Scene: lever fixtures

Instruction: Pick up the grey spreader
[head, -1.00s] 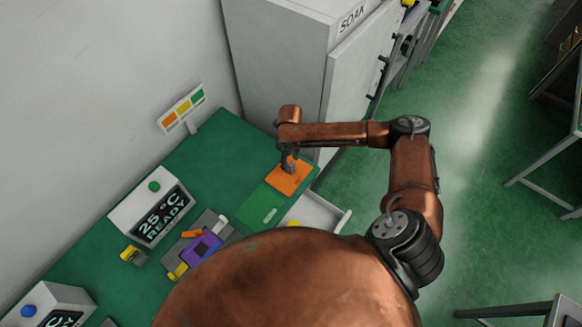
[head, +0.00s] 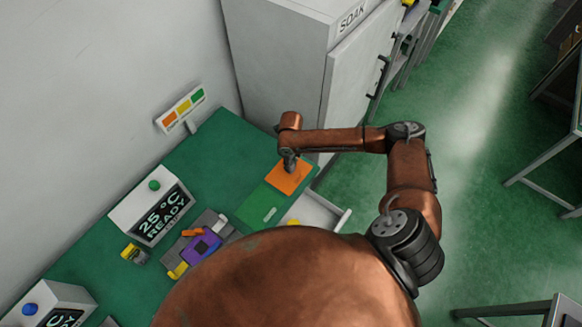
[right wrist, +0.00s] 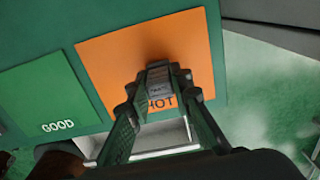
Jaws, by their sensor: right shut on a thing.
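My right gripper (head: 290,166) points down over the orange pad beside the grey cabinet. In the right wrist view its fingers (right wrist: 160,90) are shut on a small grey ridged piece (right wrist: 158,78), taken as the grey spreader. The fingers hide much of this piece, and its full shape cannot be made out. The orange pad (right wrist: 110,62) lies below it, with "HOT" lettering partly covered by the fingers. Whether the piece touches the pad is unclear. My left gripper is not in view.
A green "GOOD" pad (head: 262,207) lies next to the orange one. A purple fixture (head: 203,246) with grey and yellow parts and a "25 °C READY" display box (head: 152,212) stand to the left. An open drawer (head: 325,213) juts out at the bench's right edge. The tall cabinet (head: 285,60) stands behind.

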